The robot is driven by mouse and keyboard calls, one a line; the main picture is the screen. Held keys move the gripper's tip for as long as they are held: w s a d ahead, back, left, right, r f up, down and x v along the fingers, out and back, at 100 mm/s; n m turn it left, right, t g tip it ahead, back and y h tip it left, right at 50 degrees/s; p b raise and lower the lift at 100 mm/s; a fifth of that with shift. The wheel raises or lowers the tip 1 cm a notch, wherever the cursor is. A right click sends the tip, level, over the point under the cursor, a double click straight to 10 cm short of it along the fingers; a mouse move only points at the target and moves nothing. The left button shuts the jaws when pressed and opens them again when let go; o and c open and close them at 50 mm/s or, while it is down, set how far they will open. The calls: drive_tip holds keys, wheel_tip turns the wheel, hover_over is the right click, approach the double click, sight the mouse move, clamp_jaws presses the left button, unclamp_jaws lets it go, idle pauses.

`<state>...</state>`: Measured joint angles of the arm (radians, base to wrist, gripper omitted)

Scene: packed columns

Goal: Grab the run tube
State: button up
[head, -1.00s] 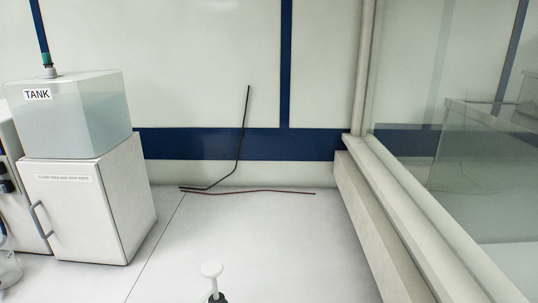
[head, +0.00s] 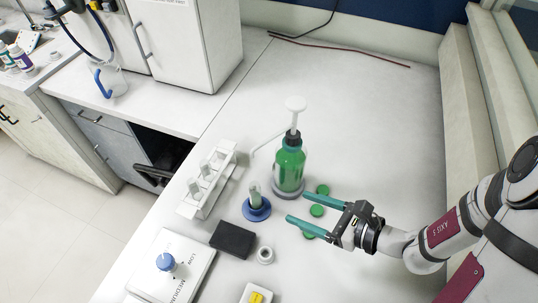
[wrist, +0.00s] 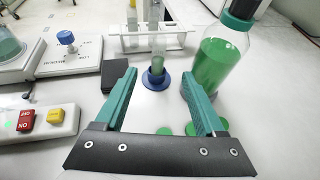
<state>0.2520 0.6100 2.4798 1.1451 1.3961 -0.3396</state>
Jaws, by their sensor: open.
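A clear tube (head: 255,192) with greenish contents stands upright in a round blue holder (head: 257,211) on the bench; I take it as the run tube. In the wrist view the tube (wrist: 158,66) shows beyond and between my fingertips, in the blue holder (wrist: 157,80). My gripper (head: 297,206) has teal fingers, open and empty, to the right of the tube and pointing at it with a gap. The fingers also show in the wrist view (wrist: 159,74).
A green pump bottle (head: 289,168) stands close behind the tube, right of it in the wrist view. A white rack (head: 208,182) with tubes is at left.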

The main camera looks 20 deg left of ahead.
sight(260, 192)
drive_tip(key=x, duration=1.4)
drive_tip(key=shift+a+f, duration=0.15)
drive_tip(key=shift+a, duration=0.15)
clamp_jaws()
